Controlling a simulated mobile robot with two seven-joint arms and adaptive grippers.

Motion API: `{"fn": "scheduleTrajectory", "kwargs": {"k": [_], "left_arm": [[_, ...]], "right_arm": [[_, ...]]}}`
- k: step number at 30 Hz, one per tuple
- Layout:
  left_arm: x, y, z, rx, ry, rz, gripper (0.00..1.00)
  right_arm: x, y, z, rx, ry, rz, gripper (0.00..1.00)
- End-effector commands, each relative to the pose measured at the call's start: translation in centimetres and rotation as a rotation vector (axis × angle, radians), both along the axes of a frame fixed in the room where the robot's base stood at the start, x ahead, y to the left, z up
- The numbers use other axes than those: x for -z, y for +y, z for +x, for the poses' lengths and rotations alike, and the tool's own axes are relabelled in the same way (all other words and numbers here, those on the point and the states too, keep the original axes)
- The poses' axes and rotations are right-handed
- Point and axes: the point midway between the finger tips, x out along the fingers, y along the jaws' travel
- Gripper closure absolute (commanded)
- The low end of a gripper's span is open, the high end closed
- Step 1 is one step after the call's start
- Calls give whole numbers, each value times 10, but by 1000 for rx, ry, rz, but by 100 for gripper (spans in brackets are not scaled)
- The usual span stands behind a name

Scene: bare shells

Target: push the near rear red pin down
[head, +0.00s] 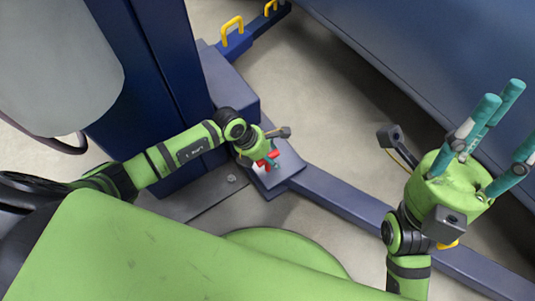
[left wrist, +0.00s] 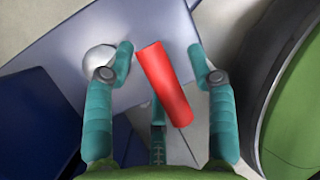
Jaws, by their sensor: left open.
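The red pin (left wrist: 163,83) stands out tilted in the left wrist view, above a blue-grey metal plate (left wrist: 150,32). In the head view the red pin (head: 266,160) shows only in part beside my left gripper (head: 272,163). My left gripper (left wrist: 160,60) is open, with teal fingers on both sides of the pin and a third finger below it. I see a gap between the pin and the side fingers; contact with the third finger I cannot tell. My right gripper (head: 508,112) is raised at the right, its fingers spread and empty.
A dark blue column (head: 150,60) stands behind my left arm. A blue beam (head: 345,197) runs along the floor to the lower right. Yellow handles (head: 232,27) sit on another beam. A large blue body (head: 430,60) fills the upper right. A silver dome (left wrist: 98,58) is beside the left finger.

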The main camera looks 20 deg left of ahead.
Motion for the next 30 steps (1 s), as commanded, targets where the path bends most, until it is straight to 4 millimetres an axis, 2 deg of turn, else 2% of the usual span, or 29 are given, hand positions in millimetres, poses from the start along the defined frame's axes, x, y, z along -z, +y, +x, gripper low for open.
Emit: {"fn": "scheduleTrajectory", "kwargs": {"k": [5,15,19,24,30], "left_arm": [[-13,7,-1,-1,-3,1,44],[-76,32,-15,1,-4,2,44],[-95,40,-19,0,-2,0,44],[-107,44,-22,1,0,-1,44],[-109,44,-23,1,1,-2,44]], "right_arm": [[0,0,0,0,1,-1,60],[0,0,0,0,1,-1,60],[0,0,0,0,1,-1,60],[0,0,0,0,1,0,60],[0,0,0,0,1,0,60]]}}
